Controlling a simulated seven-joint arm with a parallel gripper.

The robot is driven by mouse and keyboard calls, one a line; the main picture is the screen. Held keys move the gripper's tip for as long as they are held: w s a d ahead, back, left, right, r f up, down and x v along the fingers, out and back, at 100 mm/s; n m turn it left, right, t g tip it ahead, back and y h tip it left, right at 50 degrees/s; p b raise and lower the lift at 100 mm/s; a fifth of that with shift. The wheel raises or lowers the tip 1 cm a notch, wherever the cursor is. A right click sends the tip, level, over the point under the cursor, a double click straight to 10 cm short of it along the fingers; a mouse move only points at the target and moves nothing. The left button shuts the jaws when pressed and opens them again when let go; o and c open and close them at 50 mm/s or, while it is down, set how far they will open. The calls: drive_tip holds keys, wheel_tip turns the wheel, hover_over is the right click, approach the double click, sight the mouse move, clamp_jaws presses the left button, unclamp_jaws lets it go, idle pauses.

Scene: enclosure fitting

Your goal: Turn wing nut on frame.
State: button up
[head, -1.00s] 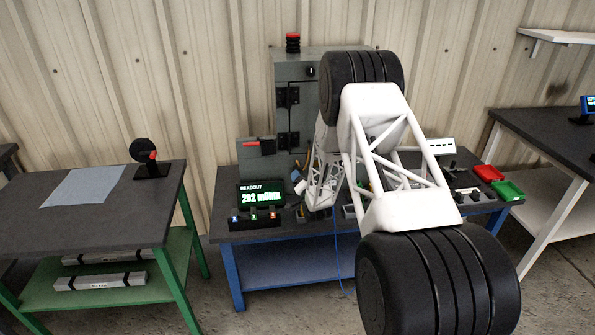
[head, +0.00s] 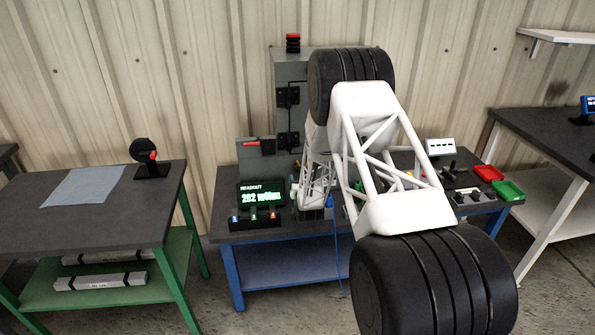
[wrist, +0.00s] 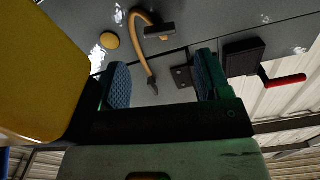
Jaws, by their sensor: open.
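My gripper (wrist: 163,80) is open in the wrist view, its two blue-padded fingers apart with nothing gripped between them. Beyond the fingers is the grey enclosure face (wrist: 215,25), with an orange cable (wrist: 136,35) ending in a dark tip (wrist: 152,85) that shows in the gap. I cannot make out a wing nut or its frame for certain in either view. In the head view the grey cabinet (head: 291,65) stands at the back of the workbench, partly covered by my arm. My gripper is mostly hidden behind the arm there.
A box with a red-handled lever (wrist: 285,80) is at the right in the wrist view; a large yellow block (wrist: 40,65) fills the left. A readout (head: 262,196), red bin (head: 488,173) and green bin (head: 508,190) stand on the bench (head: 230,225).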

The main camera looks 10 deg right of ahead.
sight(297, 169)
drive_tip(key=shift+w, duration=0.1)
drive_tip(key=shift+w, duration=3.8)
drive_tip(key=shift+c, duration=0.3)
drive_tip(key=c, duration=0.9)
drive_tip(key=shift+o, duration=0.2)
